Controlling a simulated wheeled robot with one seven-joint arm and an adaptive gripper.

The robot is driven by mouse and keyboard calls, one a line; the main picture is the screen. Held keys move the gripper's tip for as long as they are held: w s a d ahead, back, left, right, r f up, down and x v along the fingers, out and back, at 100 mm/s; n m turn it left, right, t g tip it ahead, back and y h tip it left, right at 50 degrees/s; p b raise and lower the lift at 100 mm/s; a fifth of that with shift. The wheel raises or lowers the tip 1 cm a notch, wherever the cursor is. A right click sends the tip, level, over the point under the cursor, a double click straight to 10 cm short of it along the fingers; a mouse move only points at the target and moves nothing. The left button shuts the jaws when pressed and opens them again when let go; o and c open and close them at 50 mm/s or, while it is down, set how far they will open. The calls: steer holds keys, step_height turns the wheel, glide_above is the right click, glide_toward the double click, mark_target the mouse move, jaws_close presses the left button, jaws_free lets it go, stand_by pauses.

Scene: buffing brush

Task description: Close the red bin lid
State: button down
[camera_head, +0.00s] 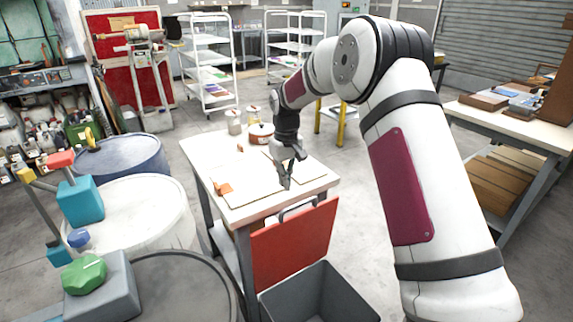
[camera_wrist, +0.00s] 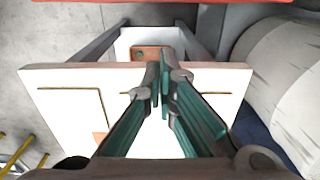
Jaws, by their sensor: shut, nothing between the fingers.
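The red bin lid (camera_head: 293,245) stands raised, nearly upright, at the back of the open grey bin (camera_head: 318,295), with a dark handle at its top edge. The bin is beside the near end of the white table. My gripper (camera_head: 286,184) points down over that table, above and behind the lid's top edge, apart from the lid. In the wrist view my gripper (camera_wrist: 160,62) has its fingers together with nothing between them. A red strip (camera_wrist: 160,1) crosses the top of the wrist view; it may be the lid's edge.
The white table (camera_head: 310,173) holds a red pot (camera_head: 261,134), jars (camera_head: 234,122) and an orange block (camera_head: 222,188). Drums (camera_head: 140,215) with coloured tools stand left. A wooden-topped bench (camera_head: 510,123) stands right. White shelf carts (camera_head: 206,62) are behind; floor between is clear.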

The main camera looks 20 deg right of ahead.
steer(key=shift+s+d+f+p, duration=0.2)
steer(key=shift+s, duration=0.4)
steer(key=shift+s+d+f+p, duration=0.15)
steer(key=shift+s+f, duration=0.1)
steer(key=shift+s, duration=0.4)
steer(key=shift+s+d+f+p, duration=0.2)
steer(key=shift+s, duration=0.4)
